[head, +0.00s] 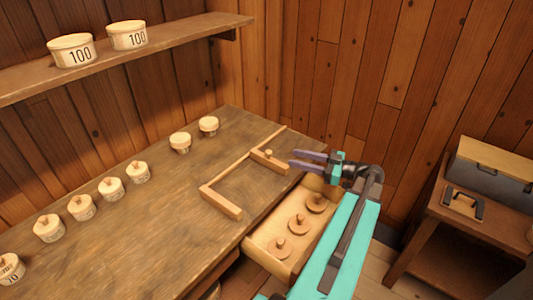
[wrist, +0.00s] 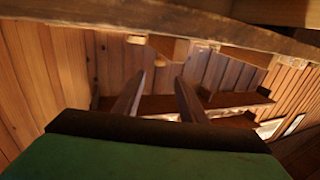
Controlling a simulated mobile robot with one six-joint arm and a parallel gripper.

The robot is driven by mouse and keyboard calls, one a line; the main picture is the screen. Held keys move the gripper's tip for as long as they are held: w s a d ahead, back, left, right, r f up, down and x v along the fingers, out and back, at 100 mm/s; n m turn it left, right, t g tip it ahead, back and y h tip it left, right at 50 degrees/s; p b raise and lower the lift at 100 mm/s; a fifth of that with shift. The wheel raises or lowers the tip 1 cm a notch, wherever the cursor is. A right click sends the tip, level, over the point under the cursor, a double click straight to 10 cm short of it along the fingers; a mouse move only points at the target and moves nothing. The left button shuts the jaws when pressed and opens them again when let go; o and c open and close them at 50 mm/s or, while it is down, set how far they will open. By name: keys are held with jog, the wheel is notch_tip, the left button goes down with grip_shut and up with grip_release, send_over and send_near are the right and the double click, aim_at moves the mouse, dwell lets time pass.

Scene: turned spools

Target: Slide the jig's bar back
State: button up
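The jig (head: 228,172) is a light wooden frame on the workbench, with a long rail at the back and a fixed arm (head: 222,204) at its near left end. Its bar (head: 271,163) crosses toward the front edge near the rail's right end and carries a small round knob (head: 268,153). My gripper (head: 291,159) is open and empty, just right of the bar in the head view. Its two fingers are apart in the wrist view (wrist: 155,90), with nothing between them. Whether a finger touches the bar, I cannot tell.
An open drawer (head: 262,262) below the jig holds round wooden lids with knobs. Several lidded tubs (head: 111,188) stand along the workbench (head: 140,245). Two tubs marked 100 (head: 73,51) sit on the shelf (head: 150,55). A side table (head: 465,218) stands right. The bench's middle is clear.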

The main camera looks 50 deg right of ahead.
aim_at(269, 151)
jog(key=p+x, duration=0.3)
jog(key=x, duration=0.8)
jog(key=shift+w+a, duration=0.15)
jog(key=shift+w, duration=0.1)
